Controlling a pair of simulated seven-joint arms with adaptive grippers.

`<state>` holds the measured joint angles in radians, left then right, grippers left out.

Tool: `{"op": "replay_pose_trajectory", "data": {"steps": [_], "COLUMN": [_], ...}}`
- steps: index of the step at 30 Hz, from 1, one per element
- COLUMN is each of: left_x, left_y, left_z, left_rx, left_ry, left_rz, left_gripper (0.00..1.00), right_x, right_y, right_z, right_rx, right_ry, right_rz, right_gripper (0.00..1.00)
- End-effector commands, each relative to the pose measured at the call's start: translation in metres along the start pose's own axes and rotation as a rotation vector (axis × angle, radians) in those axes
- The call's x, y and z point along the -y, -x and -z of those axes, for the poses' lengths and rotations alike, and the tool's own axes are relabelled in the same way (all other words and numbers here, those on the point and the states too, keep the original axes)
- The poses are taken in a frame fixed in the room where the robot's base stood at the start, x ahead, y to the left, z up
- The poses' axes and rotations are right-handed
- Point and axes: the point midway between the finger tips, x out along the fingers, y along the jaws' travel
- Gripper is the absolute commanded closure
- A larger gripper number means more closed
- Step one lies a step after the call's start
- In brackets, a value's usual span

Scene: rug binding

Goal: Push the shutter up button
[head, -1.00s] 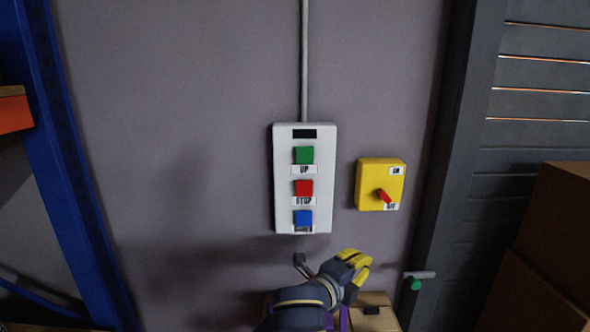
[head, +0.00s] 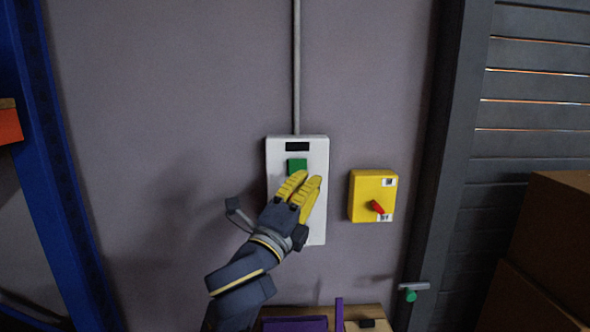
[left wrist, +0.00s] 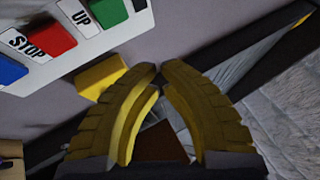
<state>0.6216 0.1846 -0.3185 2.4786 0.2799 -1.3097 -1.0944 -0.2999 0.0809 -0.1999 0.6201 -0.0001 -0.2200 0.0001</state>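The white control box (head: 315,150) is on the wall with its green up button (head: 297,166) near the top. My right gripper is out of view.
A yellow switch box (head: 373,185) with a red knob is on the wall right of the control box. A blue rack post (head: 50,150) stands left, brown boxes (head: 555,235) right. A purple-edged item (head: 295,323) is low in front. The wall left is clear.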

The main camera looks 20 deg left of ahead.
Motion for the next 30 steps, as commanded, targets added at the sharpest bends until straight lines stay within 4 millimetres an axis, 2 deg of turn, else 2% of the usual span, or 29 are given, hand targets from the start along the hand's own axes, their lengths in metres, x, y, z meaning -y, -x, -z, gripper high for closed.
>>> {"op": "replay_pose_trajectory", "data": {"steps": [14,30], "left_x": [-0.002,-0.027], "left_y": [-0.004,-0.049], "left_z": [-0.002,-0.027], "left_rx": [0.001,0.001], "left_ry": [-0.001,0.0], "left_rz": [-0.001,-0.002], "left_gripper": [1.0,1.0], "right_x": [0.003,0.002], "right_y": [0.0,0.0], "right_z": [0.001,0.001], "right_rx": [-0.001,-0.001], "right_ry": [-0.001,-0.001], "right_rz": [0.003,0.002], "right_gripper": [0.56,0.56]}}
